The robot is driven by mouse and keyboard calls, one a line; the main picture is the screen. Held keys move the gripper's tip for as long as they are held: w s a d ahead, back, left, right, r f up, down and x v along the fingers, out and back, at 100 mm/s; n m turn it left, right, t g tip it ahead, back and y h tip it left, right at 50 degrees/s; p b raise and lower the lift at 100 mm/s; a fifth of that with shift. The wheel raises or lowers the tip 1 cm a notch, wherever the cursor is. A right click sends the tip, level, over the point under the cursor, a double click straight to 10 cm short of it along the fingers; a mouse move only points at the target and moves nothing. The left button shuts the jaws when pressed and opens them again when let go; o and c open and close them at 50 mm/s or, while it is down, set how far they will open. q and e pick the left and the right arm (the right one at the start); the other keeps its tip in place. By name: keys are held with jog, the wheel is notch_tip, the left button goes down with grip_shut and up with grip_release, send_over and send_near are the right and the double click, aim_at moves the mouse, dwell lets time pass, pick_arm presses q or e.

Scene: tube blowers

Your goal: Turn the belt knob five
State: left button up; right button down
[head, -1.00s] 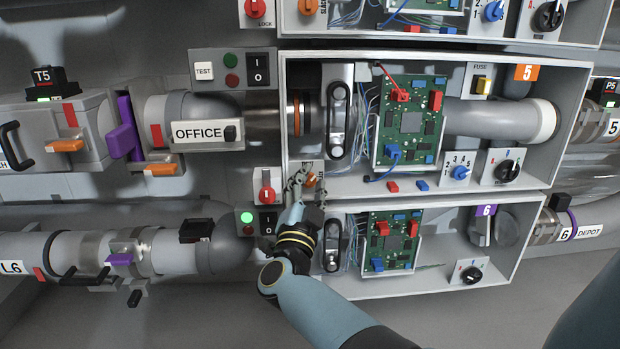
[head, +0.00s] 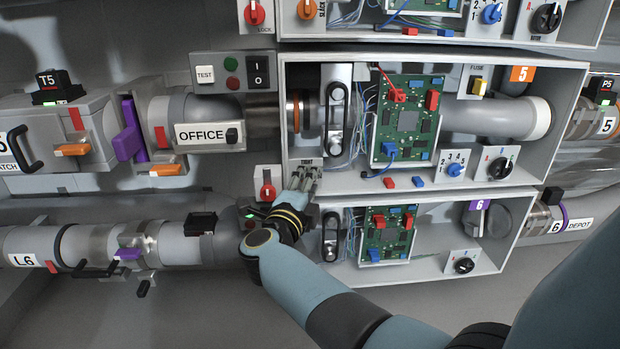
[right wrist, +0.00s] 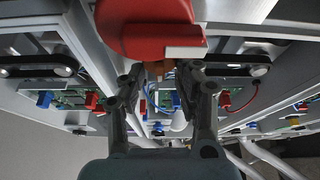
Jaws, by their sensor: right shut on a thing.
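The belt knob of unit five sits at the lower left corner of the open box marked 5 (head: 522,74), under a small TIGHT label (head: 306,161). In the head view my right gripper (head: 301,178) covers the knob. In the right wrist view the fingers (right wrist: 161,75) are shut on the small orange-brown knob (right wrist: 168,75), mostly hidden between the tips. The belt (head: 337,118) on its two pulleys stands above it in the box. My left gripper is not in view.
A red lock knob (head: 267,191) is close left of the fingers and looms large in the right wrist view (right wrist: 150,30). Box 6 (head: 424,268) lies just below. A circuit board (head: 407,119) and cables are to the right of the belt.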

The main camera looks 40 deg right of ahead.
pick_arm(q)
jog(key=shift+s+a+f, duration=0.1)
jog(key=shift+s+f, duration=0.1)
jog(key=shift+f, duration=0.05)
pick_arm(e)
jog(key=shift+s+f+m, duration=0.1)
jog(key=shift+f+m, duration=0.05)
jog(key=shift+m, duration=0.15)
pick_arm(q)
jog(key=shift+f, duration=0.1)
pick_arm(e)
jog(key=c, duration=1.3)
grip_release()
jog(key=shift+o, duration=0.2)
